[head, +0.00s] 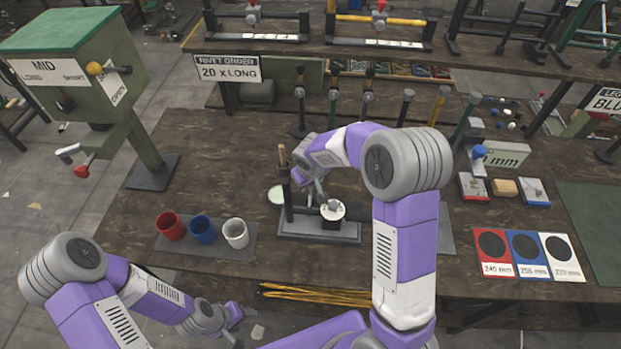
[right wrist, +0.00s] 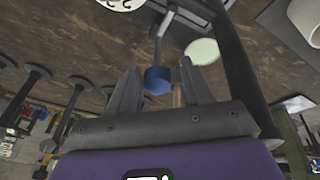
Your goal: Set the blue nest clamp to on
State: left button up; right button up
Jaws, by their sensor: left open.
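In the right wrist view a blue knob (right wrist: 157,80) sits on the end of a grey lever (right wrist: 160,38), the likely blue nest clamp. My right gripper (right wrist: 160,72) is open, with the knob seen between its fingers; I cannot tell whether they touch it. In the head view my right gripper (head: 308,178) is over the left side of the middle press fixture (head: 318,230) and hides the knob. A white round piece (head: 332,210) sits on this fixture. My left gripper (head: 236,318) is open and empty at the lower left, away from the fixture.
A pale green dish (head: 276,195) lies left of the fixture. Red (head: 171,226), blue (head: 203,230) and white (head: 235,233) cups stand further left. Another blue knob (head: 480,151) is on a device at the right. Coloured cards (head: 529,255) lie at the right front.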

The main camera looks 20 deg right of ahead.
jog(key=shift+o, duration=0.6)
jog(key=shift+w+r, duration=0.1)
jog(key=shift+d, duration=0.1)
jog(key=shift+r, duration=0.3)
jog(key=v, duration=0.7)
jog(key=shift+f, duration=0.1)
